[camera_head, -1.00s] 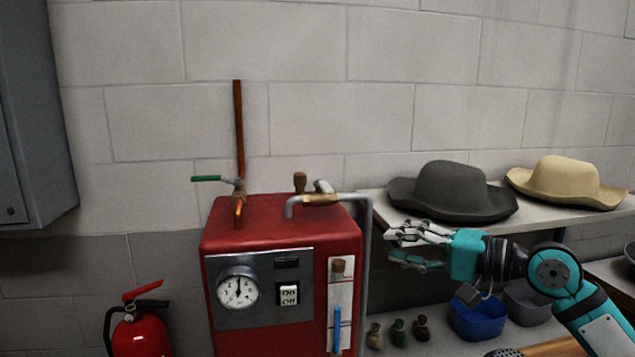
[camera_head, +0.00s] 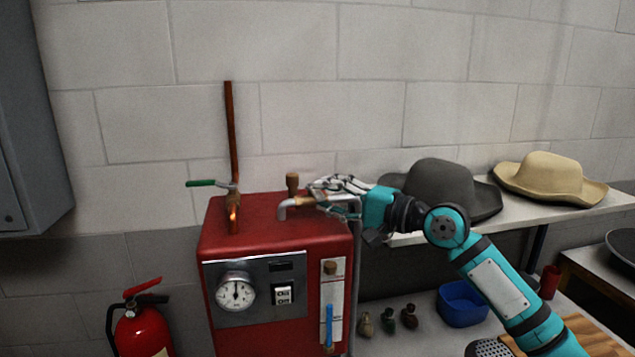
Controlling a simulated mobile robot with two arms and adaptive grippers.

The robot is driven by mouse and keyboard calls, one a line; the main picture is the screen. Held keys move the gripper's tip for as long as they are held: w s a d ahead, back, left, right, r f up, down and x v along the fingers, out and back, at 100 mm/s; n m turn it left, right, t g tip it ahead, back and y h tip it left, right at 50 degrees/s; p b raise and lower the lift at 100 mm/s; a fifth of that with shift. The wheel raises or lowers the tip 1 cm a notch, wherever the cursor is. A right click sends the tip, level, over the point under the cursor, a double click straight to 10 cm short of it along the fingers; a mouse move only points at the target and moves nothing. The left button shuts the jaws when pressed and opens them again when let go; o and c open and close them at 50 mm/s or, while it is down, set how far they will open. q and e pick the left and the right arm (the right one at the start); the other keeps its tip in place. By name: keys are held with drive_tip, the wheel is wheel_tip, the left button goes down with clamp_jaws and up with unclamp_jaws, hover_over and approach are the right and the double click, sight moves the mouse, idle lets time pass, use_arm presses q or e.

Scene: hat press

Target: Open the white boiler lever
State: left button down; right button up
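The red boiler (camera_head: 262,217) stands at the centre, with a gauge (camera_head: 235,293) and an on/off switch (camera_head: 283,295) on its front. A grey pipe (camera_head: 283,211) with a brass-coloured section runs across its top right. The white lever by this pipe is hidden or cannot be told apart from my pale fingers. My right gripper (camera_head: 326,187) reaches in from the right, with its fingers over the top right of the boiler at the pipe. Whether they touch or grip anything is unclear. My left gripper is not in view.
A green-handled valve (camera_head: 201,183) sits on a copper pipe (camera_head: 230,130) at the boiler's back left. A dark hat (camera_head: 437,180) and a tan hat (camera_head: 550,178) rest on the shelf. A fire extinguisher (camera_head: 142,331) stands left. A blue bowl (camera_head: 462,304) is lower right.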

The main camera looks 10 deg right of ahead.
drive_tip(key=shift+p+x, duration=0.3)
drive_tip(key=shift+x, duration=1.1)
clamp_jaws()
drive_tip(key=shift+f, duration=0.1)
